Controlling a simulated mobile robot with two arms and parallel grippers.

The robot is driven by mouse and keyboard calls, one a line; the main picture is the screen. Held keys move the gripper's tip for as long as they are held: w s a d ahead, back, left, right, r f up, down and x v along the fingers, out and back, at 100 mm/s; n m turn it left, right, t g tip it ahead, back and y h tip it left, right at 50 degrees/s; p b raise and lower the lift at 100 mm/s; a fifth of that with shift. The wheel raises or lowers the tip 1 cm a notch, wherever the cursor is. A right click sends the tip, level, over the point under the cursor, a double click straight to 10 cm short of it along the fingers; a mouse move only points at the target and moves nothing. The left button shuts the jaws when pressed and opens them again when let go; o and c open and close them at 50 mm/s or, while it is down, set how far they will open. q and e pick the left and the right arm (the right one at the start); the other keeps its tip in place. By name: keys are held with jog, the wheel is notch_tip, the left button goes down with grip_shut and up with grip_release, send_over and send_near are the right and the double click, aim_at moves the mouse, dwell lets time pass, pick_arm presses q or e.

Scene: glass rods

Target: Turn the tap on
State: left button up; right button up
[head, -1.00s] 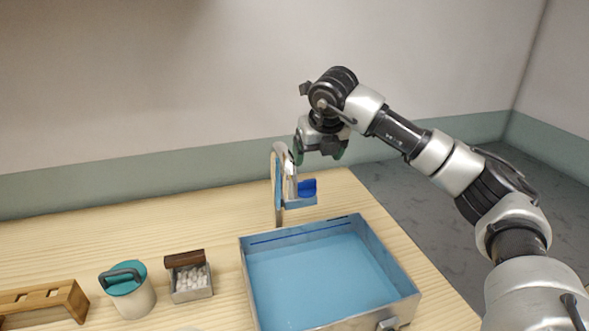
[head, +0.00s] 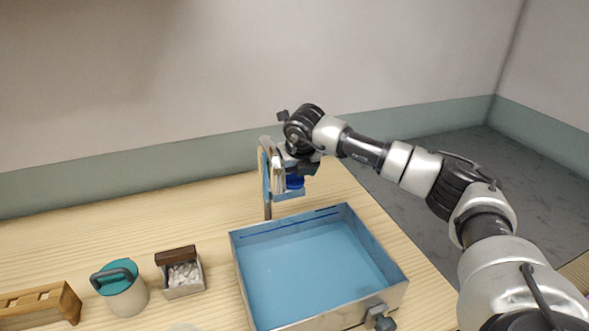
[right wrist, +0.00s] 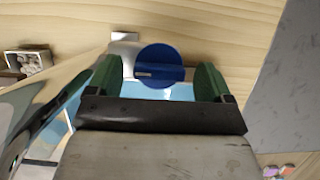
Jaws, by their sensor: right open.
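The tap stands behind the blue basin, with an upright grey and blue body (head: 266,180) and a round blue knob (head: 295,183). In the right wrist view the blue knob (right wrist: 160,62) shows a small slot-like mark and lies between the two green fingertips, with a gap on each side. My right gripper (head: 308,168) is open, pointing down just above the knob in the head view. Its fingers are partly hidden there by the wrist. My left gripper is not in view.
The blue basin (head: 235,262) is empty, with a fitting (head: 379,318) at its front. At the left are a teal-lidded jug (head: 122,290), a small box of white pieces (head: 183,290) and a wooden rack (head: 45,303). The table right of the tap is clear.

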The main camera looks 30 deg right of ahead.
jog(key=shift+c, duration=0.3)
jog(key=c, duration=0.9)
jog(key=shift+o, duration=0.2)
